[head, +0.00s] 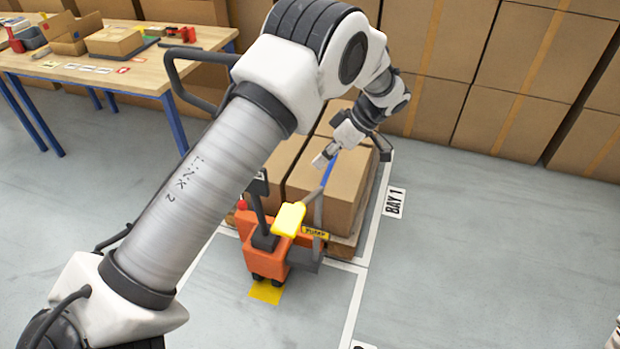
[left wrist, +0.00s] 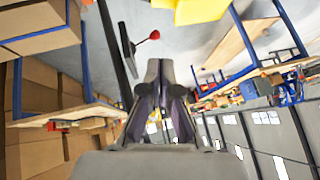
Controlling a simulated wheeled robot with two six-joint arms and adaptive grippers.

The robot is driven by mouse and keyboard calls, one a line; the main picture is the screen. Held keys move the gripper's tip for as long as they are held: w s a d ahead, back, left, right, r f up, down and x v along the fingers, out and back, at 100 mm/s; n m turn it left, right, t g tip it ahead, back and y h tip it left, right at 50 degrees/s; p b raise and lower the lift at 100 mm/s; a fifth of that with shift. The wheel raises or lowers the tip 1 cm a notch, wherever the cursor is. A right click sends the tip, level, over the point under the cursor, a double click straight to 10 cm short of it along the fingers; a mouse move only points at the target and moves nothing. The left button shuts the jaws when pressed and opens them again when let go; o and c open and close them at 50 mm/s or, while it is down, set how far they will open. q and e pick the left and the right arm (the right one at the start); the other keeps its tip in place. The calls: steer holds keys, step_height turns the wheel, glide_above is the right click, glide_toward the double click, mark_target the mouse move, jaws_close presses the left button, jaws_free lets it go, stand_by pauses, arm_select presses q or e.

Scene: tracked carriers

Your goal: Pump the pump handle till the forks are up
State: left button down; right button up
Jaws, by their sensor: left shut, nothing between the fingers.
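The orange pallet carrier (head: 262,245) stands in front of a pallet (head: 345,243) loaded with brown cartons (head: 330,190). A yellow grip (head: 289,219), apparently the pump handle's, sits above its body, near a yellow label reading PUMP (head: 315,233). The yellow grip also shows at the top of the left wrist view (left wrist: 195,10). My left gripper (head: 324,160) is shut and empty, over the cartons, beyond and above the yellow grip and apart from it. Its shut fingers show in the left wrist view (left wrist: 165,68). The forks are hidden, so their height cannot be told.
A black lever with a red ball (left wrist: 154,35) stands beside the yellow grip. A wooden workbench (head: 125,75) with boxes and tools is at the back left. Stacked cartons (head: 440,115) line the back. The floor right of the BAY 1 sign (head: 395,202) is clear.

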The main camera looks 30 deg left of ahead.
arm_select(q)
steer(key=p, duration=0.2)
glide_above(301, 204)
steer(key=f, duration=0.4)
steer(key=w+f, duration=0.1)
steer(key=f, duration=0.1)
steer(key=shift+a+f, duration=0.3)
steer(key=shift+f, duration=0.05)
steer(key=f, duration=0.2)
steer(key=s+f+p, duration=0.1)
steer(key=shift+d+f, duration=0.25)
steer(key=shift+f, duration=0.15)
steer(key=shift+d+f, duration=0.15)
steer(key=shift+f, duration=0.25)
arm_select(e)
step_height(301, 204, up, 3)
